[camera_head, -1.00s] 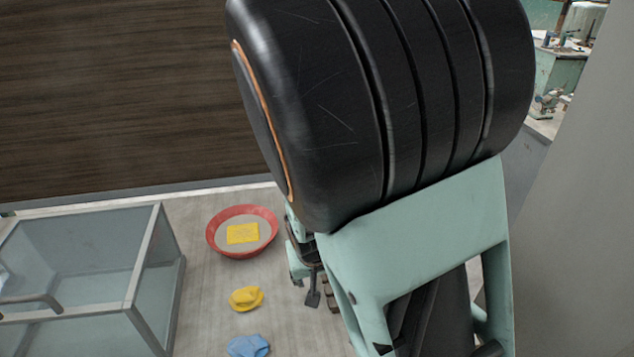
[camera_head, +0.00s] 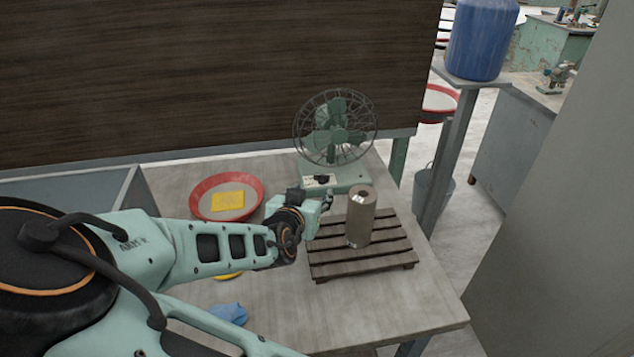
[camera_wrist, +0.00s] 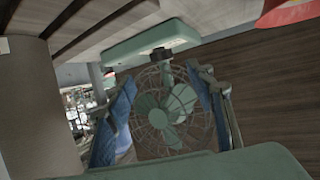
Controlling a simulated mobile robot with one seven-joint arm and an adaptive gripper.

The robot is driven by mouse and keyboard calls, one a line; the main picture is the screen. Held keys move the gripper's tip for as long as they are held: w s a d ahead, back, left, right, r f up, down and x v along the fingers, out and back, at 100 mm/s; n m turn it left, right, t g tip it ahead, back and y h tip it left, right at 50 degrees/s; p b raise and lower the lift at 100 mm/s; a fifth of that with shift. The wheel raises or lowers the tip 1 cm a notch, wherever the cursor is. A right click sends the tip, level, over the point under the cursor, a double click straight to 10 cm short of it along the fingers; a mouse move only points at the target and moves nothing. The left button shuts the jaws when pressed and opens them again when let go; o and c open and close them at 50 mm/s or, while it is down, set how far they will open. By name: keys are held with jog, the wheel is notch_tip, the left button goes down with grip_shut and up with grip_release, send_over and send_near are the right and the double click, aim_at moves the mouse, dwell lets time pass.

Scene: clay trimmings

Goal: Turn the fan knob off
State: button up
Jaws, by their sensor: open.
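The green desk fan (camera_head: 335,127) stands at the back of the table, its round cage above a pale green base (camera_head: 350,177). A black knob (camera_head: 322,179) sits on the front of the base by a pale label. The knob (camera_wrist: 162,54) also shows in the wrist view, on the edge of the base. My gripper (camera_head: 325,200) is just in front of the base. In the wrist view my gripper (camera_wrist: 162,80) is open and empty, its blue-padded fingers apart on either side of the knob's line. I cannot tell that either finger touches it.
A grey-brown cylinder (camera_head: 361,217) stands upright on a slatted wooden rack (camera_head: 390,258), close right of my gripper. A red bowl (camera_head: 208,207) with a yellow sponge (camera_head: 227,200) lies left. A blue cloth (camera_head: 230,313) lies near the front. The table's front right is clear.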

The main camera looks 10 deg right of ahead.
aim_at(322, 178)
jog(key=x, duration=0.3)
jog(key=b+x, duration=0.1)
jog(key=x, duration=0.6)
jog(key=shift+w+d+r+b, duration=0.1)
jog(key=shift+w+d+b, duration=0.05)
jog(key=shift+w+b, duration=0.3)
jog(key=shift+c, duration=0.5)
jog(key=c, duration=1.1)
